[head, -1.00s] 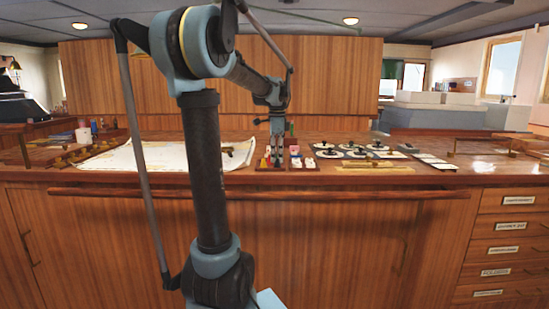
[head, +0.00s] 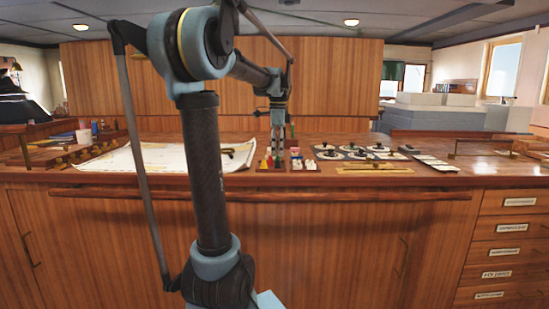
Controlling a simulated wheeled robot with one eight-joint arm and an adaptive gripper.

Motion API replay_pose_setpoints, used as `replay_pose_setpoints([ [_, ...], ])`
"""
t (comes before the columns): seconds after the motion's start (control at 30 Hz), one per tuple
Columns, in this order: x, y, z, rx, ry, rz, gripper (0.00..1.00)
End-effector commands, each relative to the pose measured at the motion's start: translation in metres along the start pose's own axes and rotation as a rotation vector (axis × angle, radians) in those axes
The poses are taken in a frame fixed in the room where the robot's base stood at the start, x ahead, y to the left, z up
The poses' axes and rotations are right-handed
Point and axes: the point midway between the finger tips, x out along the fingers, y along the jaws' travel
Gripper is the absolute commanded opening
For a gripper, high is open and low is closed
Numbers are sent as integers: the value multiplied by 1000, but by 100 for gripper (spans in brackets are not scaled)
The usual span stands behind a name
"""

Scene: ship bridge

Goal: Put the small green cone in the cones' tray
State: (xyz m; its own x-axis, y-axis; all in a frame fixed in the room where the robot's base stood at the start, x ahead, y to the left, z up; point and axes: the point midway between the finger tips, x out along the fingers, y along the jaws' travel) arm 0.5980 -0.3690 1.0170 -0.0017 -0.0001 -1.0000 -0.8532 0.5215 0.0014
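My gripper (head: 279,152) points straight down over the dark reddish tray (head: 271,169) on the wooden counter. Its fingertips are at or just above the small pieces in the tray, and the gap between them is too small to judge. Small yellow, white and red pieces stand in and around the tray. The small green cone cannot be made out with certainty, and the gripper hides part of the tray.
A pale chart (head: 150,157) lies on the counter to the left. Several round dark-knobbed pieces on white plates (head: 355,152) and a brass-coloured strip (head: 375,168) lie right of the tray. A wooden rail (head: 270,194) runs along the front. White cards (head: 435,162) lie farther right.

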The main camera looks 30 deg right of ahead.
Motion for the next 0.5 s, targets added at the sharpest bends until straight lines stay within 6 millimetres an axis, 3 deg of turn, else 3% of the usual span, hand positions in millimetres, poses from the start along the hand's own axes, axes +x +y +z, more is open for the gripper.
replay_pose_setpoints([
  [0.3,-57,0,0,0,0,0,37],
  [0.5,-78,0,0,0,0,0,37],
])
